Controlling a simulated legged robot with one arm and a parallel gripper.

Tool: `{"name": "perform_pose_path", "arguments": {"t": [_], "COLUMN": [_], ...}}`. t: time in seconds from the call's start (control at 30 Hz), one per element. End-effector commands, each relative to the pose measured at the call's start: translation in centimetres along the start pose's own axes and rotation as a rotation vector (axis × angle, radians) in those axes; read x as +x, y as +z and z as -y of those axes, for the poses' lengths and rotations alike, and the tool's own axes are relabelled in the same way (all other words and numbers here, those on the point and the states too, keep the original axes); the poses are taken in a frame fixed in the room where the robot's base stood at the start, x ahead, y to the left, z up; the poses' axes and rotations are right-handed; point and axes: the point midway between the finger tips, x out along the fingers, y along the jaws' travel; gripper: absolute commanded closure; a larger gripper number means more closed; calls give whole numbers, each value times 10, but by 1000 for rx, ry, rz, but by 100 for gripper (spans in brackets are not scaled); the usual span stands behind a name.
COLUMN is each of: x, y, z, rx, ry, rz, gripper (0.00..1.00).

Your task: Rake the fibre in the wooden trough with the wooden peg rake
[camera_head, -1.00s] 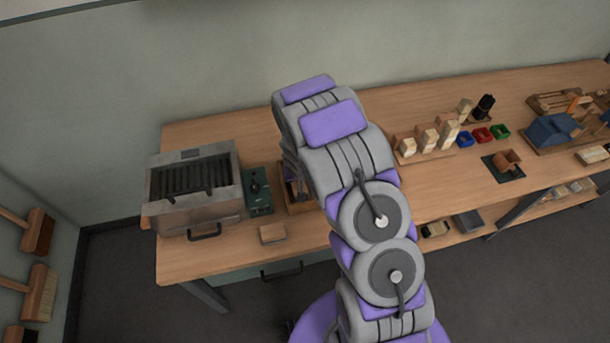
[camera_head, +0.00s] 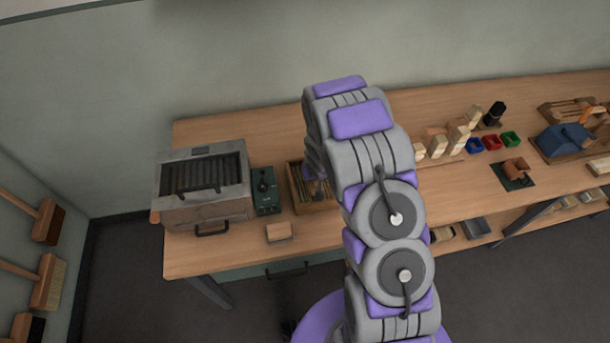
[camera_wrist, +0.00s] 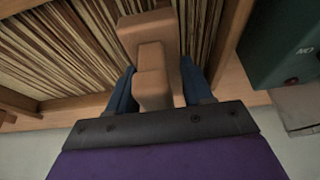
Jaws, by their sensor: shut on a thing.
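The wooden trough (camera_head: 317,208) stands on the bench in the head view, partly hidden behind my arm. Its rim shows in the wrist view (camera_wrist: 75,108), with tan and dark fibre strands (camera_wrist: 60,45) lying in it. My gripper (camera_wrist: 154,85) is shut on the wooden peg rake (camera_wrist: 150,35), with a blue finger on each side of its block-shaped grip. The rake's head lies over the fibre. Its pegs are hidden, so I cannot tell how deep they reach. In the head view my gripper and the rake are mostly hidden by my arm.
A green control box (camera_head: 266,190) stands close beside the trough, and it also shows in the wrist view (camera_wrist: 285,45). A grey metal box with a grille (camera_head: 205,205) is further left. A small wooden block (camera_head: 279,231) lies near the front edge. Brush blocks (camera_head: 438,147) stand to the right.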

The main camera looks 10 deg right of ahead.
Motion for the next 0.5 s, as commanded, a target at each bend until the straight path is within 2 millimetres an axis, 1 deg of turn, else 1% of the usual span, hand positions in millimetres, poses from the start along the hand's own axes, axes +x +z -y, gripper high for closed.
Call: {"name": "perform_pose_path", "arguments": {"t": [0.03, 0.5], "x": [-2, -3], "y": [0, -2], "z": [-9, -76], "rx": [6, 6], "ry": [1, 2], "rz": [1, -2], "gripper": [97, 97]}}
